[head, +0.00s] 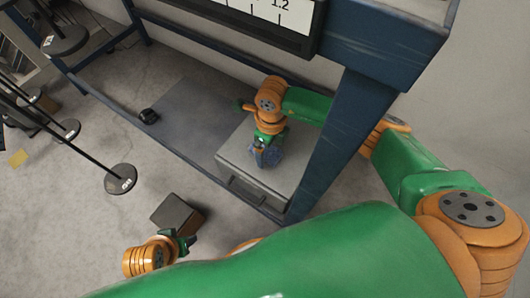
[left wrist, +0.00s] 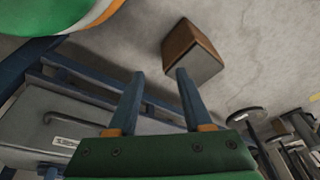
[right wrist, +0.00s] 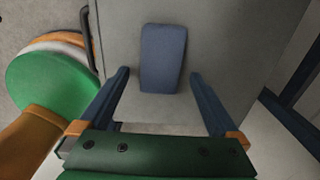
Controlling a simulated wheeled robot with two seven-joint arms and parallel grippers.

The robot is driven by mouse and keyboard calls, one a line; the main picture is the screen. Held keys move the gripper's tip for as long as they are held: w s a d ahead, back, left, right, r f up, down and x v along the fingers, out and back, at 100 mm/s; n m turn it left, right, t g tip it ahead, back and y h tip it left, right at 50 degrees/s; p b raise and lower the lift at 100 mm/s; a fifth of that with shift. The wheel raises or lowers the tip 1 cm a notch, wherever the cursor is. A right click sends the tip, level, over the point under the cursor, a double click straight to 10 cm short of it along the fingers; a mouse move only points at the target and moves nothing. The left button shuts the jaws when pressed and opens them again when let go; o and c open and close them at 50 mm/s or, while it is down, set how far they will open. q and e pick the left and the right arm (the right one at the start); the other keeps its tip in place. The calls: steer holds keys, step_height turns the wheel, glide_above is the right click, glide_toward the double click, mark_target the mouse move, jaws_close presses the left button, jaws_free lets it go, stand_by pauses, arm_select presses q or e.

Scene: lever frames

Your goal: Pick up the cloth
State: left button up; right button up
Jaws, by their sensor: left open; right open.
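The cloth (right wrist: 162,58) is a blue, folded, rounded oblong lying flat on top of a grey box. In the right wrist view it lies ahead of my right gripper (right wrist: 158,76), roughly centred between the two spread fingers. The gripper is open, and I cannot tell whether the fingers touch the box top. In the head view the right gripper (head: 266,149) is over the grey box and largely covers the cloth. My left gripper (left wrist: 160,74) is open and empty, low at the front left, near a dark box.
The grey box (head: 229,165) with a front handle stands inside a blue steel frame (head: 335,145). The dark box (head: 174,211) lies on the floor, also in the left wrist view (left wrist: 199,60). Stands with round black weights (head: 121,178) are at the left. Open concrete floor lies between.

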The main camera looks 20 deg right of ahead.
mark_target(270, 152)
steer(key=shift+f, duration=0.45)
arm_select(q)
steer(key=shift+r, duration=0.45)
arm_select(e)
steer(key=c, duration=1.4)
steer(key=shift+c, duration=0.2)
arm_select(q)
step_height(270, 152, down, 8)
steer(key=s+p, duration=0.2)
steer(key=p, duration=0.1)
steer(key=shift+a+g+p, duration=0.25)
steer(key=shift+g+p, duration=0.05)
steer(key=shift+p, duration=0.05)
arm_select(e)
step_height(270, 152, up, 10)
